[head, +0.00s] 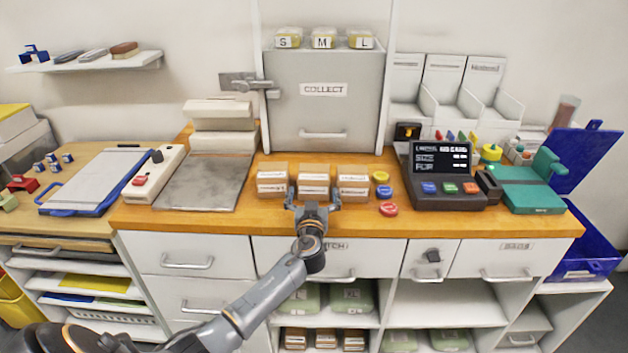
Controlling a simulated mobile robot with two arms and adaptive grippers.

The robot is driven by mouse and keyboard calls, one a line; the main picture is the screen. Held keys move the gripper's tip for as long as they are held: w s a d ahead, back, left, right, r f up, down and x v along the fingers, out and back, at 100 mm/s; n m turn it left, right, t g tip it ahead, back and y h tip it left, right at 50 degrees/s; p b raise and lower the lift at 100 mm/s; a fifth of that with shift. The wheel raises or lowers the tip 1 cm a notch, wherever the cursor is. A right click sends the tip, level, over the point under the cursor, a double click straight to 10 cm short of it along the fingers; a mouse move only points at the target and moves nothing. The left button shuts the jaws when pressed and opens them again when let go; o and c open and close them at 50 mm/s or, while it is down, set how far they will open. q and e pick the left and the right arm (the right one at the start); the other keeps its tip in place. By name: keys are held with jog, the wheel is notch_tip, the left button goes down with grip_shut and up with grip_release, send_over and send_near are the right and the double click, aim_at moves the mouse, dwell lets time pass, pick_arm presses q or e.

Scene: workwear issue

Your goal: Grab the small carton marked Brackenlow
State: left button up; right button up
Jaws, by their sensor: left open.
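Three small brown cartons with white label bands stand in a row on the wooden counter: a left carton (272,181), a middle carton (313,178) and a right carton (353,186). Their printed names are too small to read, so I cannot tell which is marked Brackenlow. My left gripper (312,196) is open at the counter's front edge, at the middle carton. Its fingers are spread to the left and right of that carton's lower front. I cannot tell whether they reach along its sides. The gripper hides the carton's lower part. My right gripper is not in view.
Red, yellow and blue buttons (388,209) sit right of the cartons, then a dark display console (441,175). A metal plate (205,182) lies to the left. The grey COLLECT hatch (323,115) stands behind. More small cartons (295,339) are on a shelf below.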

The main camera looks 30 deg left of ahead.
pick_arm(q)
jog(key=c, duration=1)
jog(key=shift+c, duration=0.8)
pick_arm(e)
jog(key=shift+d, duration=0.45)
pick_arm(q)
jog(key=shift+r, duration=0.15)
